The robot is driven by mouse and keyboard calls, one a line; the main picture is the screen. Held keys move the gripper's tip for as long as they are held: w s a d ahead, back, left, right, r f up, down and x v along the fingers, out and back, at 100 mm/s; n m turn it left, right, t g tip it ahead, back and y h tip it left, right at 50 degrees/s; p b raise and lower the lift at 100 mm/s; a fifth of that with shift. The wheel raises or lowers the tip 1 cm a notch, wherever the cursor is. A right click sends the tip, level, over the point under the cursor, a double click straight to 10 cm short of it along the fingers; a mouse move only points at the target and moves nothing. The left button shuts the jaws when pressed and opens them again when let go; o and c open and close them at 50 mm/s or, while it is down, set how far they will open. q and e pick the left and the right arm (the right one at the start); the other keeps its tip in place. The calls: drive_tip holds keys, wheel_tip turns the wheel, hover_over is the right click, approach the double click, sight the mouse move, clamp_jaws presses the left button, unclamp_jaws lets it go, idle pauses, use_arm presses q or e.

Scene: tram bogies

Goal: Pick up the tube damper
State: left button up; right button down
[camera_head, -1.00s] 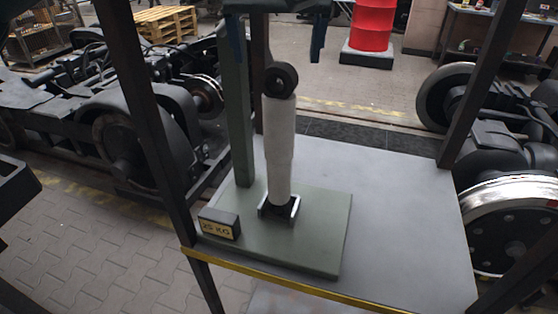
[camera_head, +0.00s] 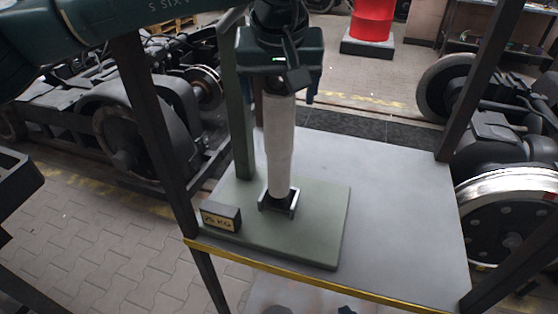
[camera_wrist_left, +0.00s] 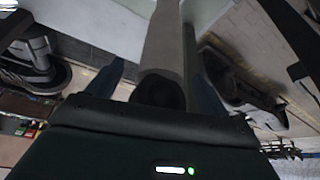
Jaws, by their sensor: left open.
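The tube damper (camera_head: 280,150) is a pale grey cylinder with a dark eye at its top. It stands upright in a small dark bracket (camera_head: 278,203) on a green plate (camera_head: 315,235). My left gripper (camera_head: 277,90) is at the damper's upper end, reaching down over it, with a finger on each side. In the left wrist view the damper (camera_wrist_left: 166,42) and its dark eye lie between the two spread blue fingers, with gaps visible beside it. The gripper's body partly hides the eye in the head view. My right gripper is not in view.
Free table top lies right of the plate. Wheelsets stand beyond on both sides.

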use_arm(q)
clamp_jaws()
idle(0.7)
drive_tip(key=shift+r, duration=0.15)
